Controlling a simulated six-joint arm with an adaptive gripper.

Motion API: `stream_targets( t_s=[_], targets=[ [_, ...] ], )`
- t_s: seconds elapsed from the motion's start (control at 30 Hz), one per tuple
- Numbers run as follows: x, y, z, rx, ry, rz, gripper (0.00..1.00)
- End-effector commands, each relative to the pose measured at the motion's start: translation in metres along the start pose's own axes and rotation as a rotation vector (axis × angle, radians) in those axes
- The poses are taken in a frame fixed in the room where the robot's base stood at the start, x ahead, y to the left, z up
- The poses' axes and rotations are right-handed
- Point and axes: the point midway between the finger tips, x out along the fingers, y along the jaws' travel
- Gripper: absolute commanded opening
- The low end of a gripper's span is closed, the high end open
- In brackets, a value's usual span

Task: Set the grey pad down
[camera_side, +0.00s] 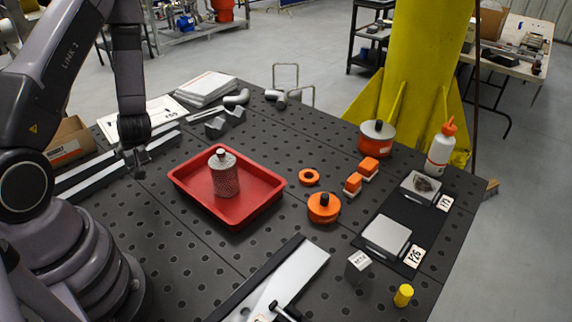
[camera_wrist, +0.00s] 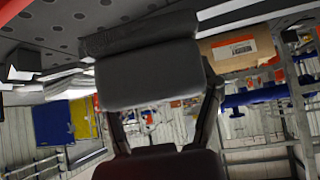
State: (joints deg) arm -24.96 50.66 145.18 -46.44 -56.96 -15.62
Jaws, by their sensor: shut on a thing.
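My gripper (camera_side: 134,160) hangs over the left part of the dark perforated table, left of the red tray. In the wrist view my gripper (camera_wrist: 150,85) fills the middle, and a dark grey, rough-faced slab, which looks like the grey pad (camera_wrist: 135,33), lies across its fingertips. The jaws are shut on it. In the side view the pad is too small and dark to separate from the fingers. I cannot tell whether the pad touches the table.
The red tray (camera_side: 258,207) holds a knurled metal cylinder (camera_side: 226,180). Grey V-blocks (camera_side: 224,122) and long metal rails (camera_side: 85,180) lie near my gripper. A cardboard box (camera_side: 70,142) is at left. Orange parts (camera_side: 323,207) and a black mat (camera_side: 411,216) with two blocks are at right.

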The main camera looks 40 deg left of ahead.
Motion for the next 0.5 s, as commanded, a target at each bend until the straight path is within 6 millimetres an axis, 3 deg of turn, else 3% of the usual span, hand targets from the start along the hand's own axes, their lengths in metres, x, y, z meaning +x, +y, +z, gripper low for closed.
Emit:
stream_targets(
  t_s=[0.17, 0.3, 0.5],
  targets=[
    [-0.046, 0.082, 0.004, 0.233, 0.007, 0.263, 0.27],
    [-0.099, 0.14, 0.015, 0.446, 0.008, 0.491, 0.27],
    [-0.177, 0.191, 0.032, 0.725, 0.01, 0.787, 0.27]
  ],
)
